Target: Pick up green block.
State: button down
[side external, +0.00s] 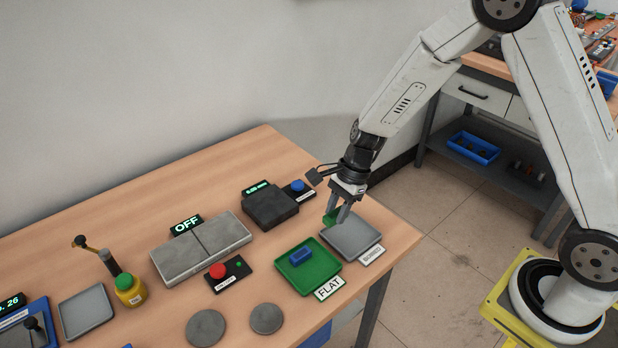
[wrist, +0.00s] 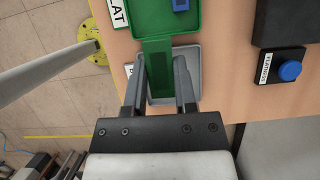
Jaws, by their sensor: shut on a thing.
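The green block (wrist: 158,70) is between the two fingers of my gripper (wrist: 159,88) in the wrist view. In the side external view the green block (side external: 330,218) shows at the fingertips of my gripper (side external: 338,216), partly hidden by a finger. My gripper is shut on it, over the left part of the grey tray (side external: 358,238). I cannot tell how far the block is above the tray.
The green tray (side external: 322,276) labelled FLAT holds a blue block (side external: 301,256) beside the grey tray. A dark device (side external: 270,208) and a blue button (side external: 298,186) stand behind. The table's right edge is close to the grey tray.

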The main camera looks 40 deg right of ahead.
jog(key=shift+s+d+r, duration=0.1)
jog(key=shift+s+r, duration=0.2)
jog(key=shift+s, duration=0.35)
jog(key=shift+s+d+r, duration=0.1)
jog(key=shift+s+r, duration=0.2)
jog(key=shift+s, duration=0.35)
jog(key=shift+w, duration=0.1)
